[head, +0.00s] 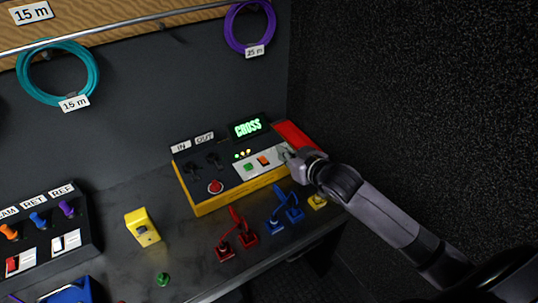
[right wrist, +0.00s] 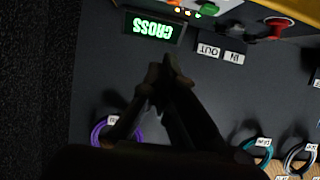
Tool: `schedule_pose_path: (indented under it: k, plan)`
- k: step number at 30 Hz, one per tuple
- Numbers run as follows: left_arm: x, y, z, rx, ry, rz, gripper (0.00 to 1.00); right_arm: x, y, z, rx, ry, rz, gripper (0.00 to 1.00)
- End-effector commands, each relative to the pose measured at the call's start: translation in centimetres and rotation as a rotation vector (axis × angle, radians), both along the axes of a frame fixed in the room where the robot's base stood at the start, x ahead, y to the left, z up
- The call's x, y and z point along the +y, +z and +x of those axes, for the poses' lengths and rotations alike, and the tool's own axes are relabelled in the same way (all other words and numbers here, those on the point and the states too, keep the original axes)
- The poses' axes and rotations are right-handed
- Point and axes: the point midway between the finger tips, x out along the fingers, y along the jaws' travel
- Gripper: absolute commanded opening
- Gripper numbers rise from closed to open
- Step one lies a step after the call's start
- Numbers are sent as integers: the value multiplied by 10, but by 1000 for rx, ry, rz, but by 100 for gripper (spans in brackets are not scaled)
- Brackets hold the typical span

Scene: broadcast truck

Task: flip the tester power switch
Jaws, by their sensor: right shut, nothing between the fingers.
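The tester (head: 235,195) is a yellow-edged black box on the counter, with a lit green CROSS display (head: 248,128), which also shows upside down in the right wrist view (right wrist: 153,29). Its white panel carries a green button (head: 248,167) and an orange switch (head: 263,160); which one is the power switch I cannot tell. My right gripper (head: 288,155) is shut and empty over the panel's right end, hiding what lies beneath. Whether it touches the tester is unclear. Its closed fingertips (right wrist: 165,72) also show in the right wrist view. My left gripper is not in view.
A red knob (head: 215,187) sits on the tester's left part. Red connectors (head: 236,235) and blue connectors (head: 286,212) stand in front of it. A yellow block (head: 142,227) and a switch box (head: 42,235) are to the left. A dark wall rises close on the right.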

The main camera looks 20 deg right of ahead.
Motion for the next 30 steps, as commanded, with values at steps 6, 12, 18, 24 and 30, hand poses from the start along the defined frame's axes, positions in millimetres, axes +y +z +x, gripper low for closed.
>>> schedule_pose_path:
  k: [6, 12, 18, 24, 30]
  plan:
    - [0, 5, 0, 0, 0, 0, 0, 3, -7, 22, -1, -1, 0, 0]
    - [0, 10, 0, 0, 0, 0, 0, 8, -21, 55, 0, -1, 1, 0]
    - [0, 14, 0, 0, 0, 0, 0, 12, -35, 85, 0, -1, 0, 0]
    - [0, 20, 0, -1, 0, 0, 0, 13, -62, 85, 4, 1, 0, 0]
    - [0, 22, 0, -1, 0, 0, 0, 12, -77, 83, 2, 1, 0, 0]
